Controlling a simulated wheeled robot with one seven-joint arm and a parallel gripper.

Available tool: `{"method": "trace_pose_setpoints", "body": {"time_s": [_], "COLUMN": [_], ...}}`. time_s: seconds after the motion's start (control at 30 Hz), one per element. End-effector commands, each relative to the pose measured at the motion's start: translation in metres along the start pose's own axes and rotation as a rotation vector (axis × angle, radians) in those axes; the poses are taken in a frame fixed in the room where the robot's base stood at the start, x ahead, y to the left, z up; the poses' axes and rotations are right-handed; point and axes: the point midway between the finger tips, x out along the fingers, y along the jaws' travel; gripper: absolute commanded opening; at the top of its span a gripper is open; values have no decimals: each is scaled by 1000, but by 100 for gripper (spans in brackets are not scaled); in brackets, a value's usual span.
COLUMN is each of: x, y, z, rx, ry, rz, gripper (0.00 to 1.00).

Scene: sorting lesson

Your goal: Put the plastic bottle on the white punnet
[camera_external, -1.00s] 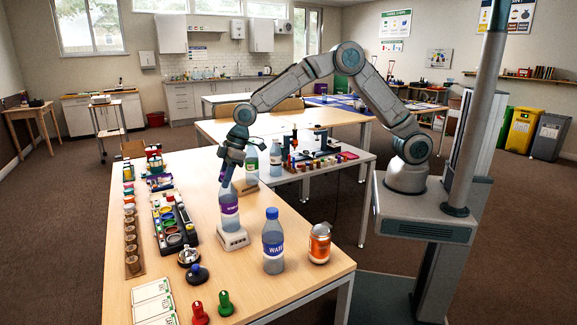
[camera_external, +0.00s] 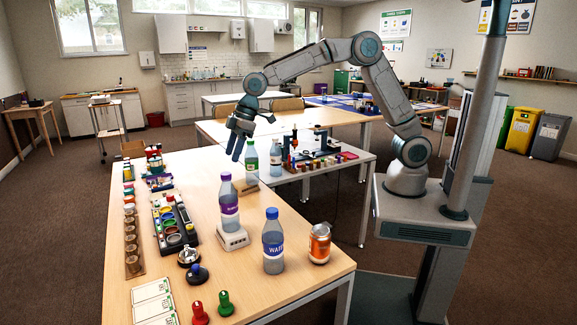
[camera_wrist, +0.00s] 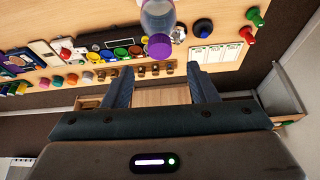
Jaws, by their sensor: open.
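A clear plastic bottle with a purple cap and purple label (camera_external: 229,206) stands upright on the white punnet (camera_external: 233,239), which sits on the near wooden table. My gripper (camera_external: 237,157) is open and empty, above and behind the bottle, apart from it. In the wrist view, the bottle's purple cap (camera_wrist: 159,46) shows beyond the spread fingers (camera_wrist: 160,84), with nothing between them. The punnet cannot be made out in the wrist view.
A green-capped bottle (camera_external: 251,158) stands behind. A black sorting tray (camera_external: 174,225) and wooden rack (camera_external: 133,243) lie to the left. Red and green pegs (camera_external: 225,303) stand in front.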

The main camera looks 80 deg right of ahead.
Motion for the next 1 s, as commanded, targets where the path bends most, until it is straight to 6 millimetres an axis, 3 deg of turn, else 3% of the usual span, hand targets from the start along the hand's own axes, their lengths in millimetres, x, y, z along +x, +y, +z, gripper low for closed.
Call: {"method": "trace_pose_setpoints", "body": {"time_s": [0.2,0.43,0.57,0.67,0.77,1.0], "x": [-26,-30,-44,-68,-96,-148], "y": [0,0,4,9,13,8], "z": [0,1,15,44,85,197], "rx": [1,2,28,78,150,352], "ry": [1,-1,-9,-27,-47,-89], "rz": [0,0,18,47,86,165], "gripper": [53,53,53,53,53,53]}}
